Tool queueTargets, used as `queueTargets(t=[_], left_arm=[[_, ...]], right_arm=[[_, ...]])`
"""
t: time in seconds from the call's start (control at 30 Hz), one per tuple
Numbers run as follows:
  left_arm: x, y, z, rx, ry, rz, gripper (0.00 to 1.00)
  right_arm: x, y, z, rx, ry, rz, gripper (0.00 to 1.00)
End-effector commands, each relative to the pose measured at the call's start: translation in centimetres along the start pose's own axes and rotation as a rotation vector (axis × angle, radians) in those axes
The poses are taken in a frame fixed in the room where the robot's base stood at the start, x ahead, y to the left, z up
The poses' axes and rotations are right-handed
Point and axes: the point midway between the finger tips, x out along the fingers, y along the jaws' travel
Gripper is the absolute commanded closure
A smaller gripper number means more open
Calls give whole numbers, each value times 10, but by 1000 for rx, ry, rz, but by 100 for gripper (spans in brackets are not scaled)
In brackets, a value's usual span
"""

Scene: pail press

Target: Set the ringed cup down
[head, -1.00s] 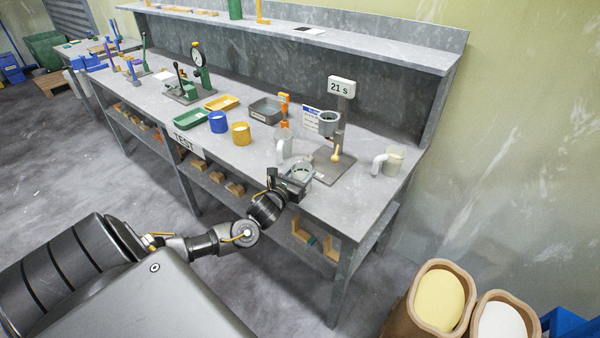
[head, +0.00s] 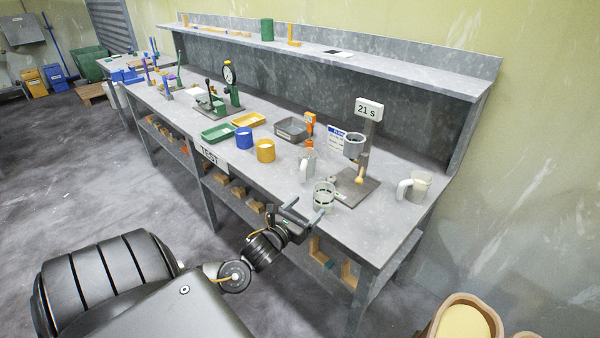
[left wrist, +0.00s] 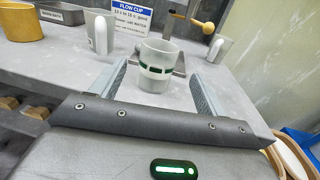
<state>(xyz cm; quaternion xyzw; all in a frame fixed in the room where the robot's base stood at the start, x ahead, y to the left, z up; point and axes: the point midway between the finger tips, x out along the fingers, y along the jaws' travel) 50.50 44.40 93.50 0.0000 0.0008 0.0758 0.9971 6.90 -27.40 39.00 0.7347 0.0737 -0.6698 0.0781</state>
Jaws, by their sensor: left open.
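The ringed cup (head: 324,196) is a clear, frosted cup with a dark green band. It stands upright on the grey bench, just in front of the flow-cup stand's base plate (head: 352,188). It also shows in the left wrist view (left wrist: 157,66), straight ahead of the jaws. My left gripper (head: 304,211) is open and empty at the bench's front edge, on the near side of the cup. In the left wrist view the fingers (left wrist: 160,80) are spread wide, with bench showing between them and the cup. My right gripper is not in view.
A clear jug (head: 308,166) with a white handle stands behind the cup, and another jug (head: 420,186) stands at right. Yellow (head: 265,151) and blue (head: 244,139) cups stand left. The bench's front right is clear.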

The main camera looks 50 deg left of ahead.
Motion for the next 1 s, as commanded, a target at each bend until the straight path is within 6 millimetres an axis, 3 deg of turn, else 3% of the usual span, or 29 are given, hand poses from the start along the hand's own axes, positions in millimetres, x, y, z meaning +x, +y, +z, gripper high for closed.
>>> queueTargets(t=[0.23,0.6,0.7,0.77,0.87,0.97,1.0], left_arm=[[-26,0,0,0,-2,0,25],[-28,0,0,0,-2,1,25],[-27,2,-8,-26,13,7,25],[-27,5,-26,-79,42,21,25],[-29,17,-82,-257,131,77,25],[-45,29,-168,-541,262,190,25],[-57,33,-206,-673,316,254,25]], right_arm=[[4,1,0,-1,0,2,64],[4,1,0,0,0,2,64],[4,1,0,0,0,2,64],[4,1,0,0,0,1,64],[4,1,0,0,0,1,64],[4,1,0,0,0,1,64],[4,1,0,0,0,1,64]])
